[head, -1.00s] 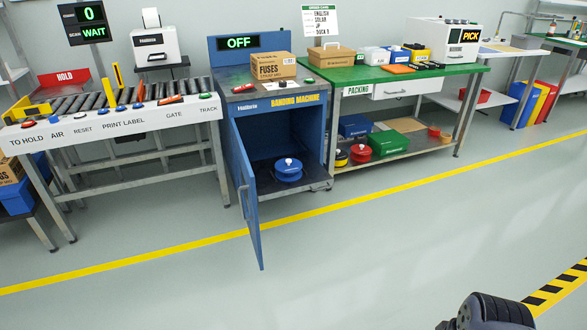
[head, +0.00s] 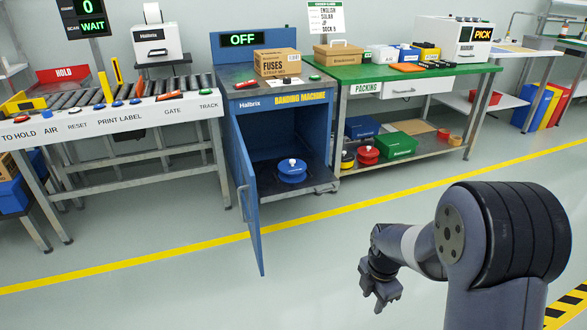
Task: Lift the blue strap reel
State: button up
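The blue strap reel (head: 292,171) sits on the floor plate inside the open lower cabinet of the blue banding machine (head: 285,97). A white knob shows on top of the reel. The cabinet door (head: 246,195) stands swung open toward me, on the left of the opening. My gripper (head: 379,302) hangs over the floor at the lower right, in front of the machine and well apart from the reel. Its fingers are small and dark, and I cannot tell whether they are apart.
A fuses box (head: 277,63) stands on the machine's top. The packing table (head: 400,79) is to the right, with a red reel (head: 367,154) and bins on its lower shelf. The roller conveyor (head: 112,110) is to the left. The floor in front is clear, marked by a yellow line (head: 340,218).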

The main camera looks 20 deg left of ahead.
aim_at(292, 171)
jog(key=i+j, duration=0.2)
jog(key=i, duration=0.35)
jog(key=i+j, duration=0.15)
jog(key=i, duration=0.45)
jog(key=i+j, duration=0.2)
jog(key=i, duration=0.35)
jog(key=i+j+u, duration=0.1)
jog(key=i+u, duration=0.2)
jog(key=i, duration=0.45)
jog(key=i+l+u, duration=0.1)
jog(key=i+u, duration=0.15)
jog(key=i, duration=0.45)
jog(key=u, duration=0.85)
